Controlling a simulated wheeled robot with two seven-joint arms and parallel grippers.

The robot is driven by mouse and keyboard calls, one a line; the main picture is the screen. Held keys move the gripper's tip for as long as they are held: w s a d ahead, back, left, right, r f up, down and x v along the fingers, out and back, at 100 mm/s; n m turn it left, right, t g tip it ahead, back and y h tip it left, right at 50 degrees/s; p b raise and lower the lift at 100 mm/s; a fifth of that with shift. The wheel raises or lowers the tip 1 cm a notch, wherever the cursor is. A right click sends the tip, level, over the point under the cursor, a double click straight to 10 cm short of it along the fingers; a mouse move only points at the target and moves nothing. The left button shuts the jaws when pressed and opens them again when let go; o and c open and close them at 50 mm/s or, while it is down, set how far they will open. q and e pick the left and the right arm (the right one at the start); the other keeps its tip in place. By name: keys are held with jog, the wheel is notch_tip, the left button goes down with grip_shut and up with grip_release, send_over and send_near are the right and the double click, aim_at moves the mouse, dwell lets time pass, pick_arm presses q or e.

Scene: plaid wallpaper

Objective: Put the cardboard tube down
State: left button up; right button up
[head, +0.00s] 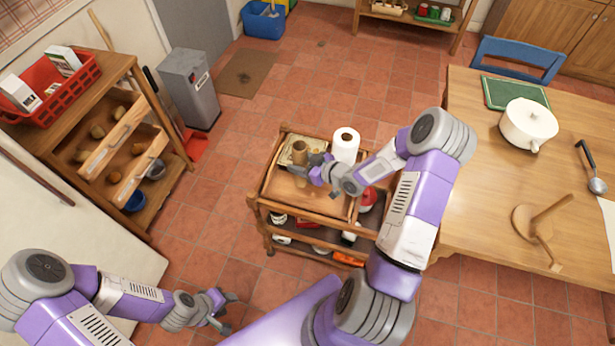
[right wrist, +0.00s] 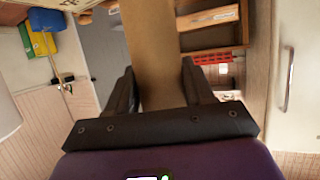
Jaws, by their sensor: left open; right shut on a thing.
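In the right wrist view the tube (right wrist: 158,50) runs between the two dark fingers and out of the top of the picture. I cannot tell whether its lower end touches the trolley top. My left gripper (head: 222,308) is open and empty, low over the floor at the lower left.
A white paper roll (head: 345,145) stands on the trolley close to the right gripper. The trolley's lower shelf holds several items. A wooden table (head: 470,180) with a white pot (head: 528,124) is on the right. A shelf with a red crate (head: 55,105) is on the left.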

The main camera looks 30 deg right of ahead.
notch_tip(320, 180, down, 7)
jog(key=b, duration=0.1)
dwell(0.3)
jog(key=shift+f+b, duration=0.1)
jog(key=shift+b, duration=0.2)
jog(key=shift+f, duration=0.15)
jog(key=o, duration=1)
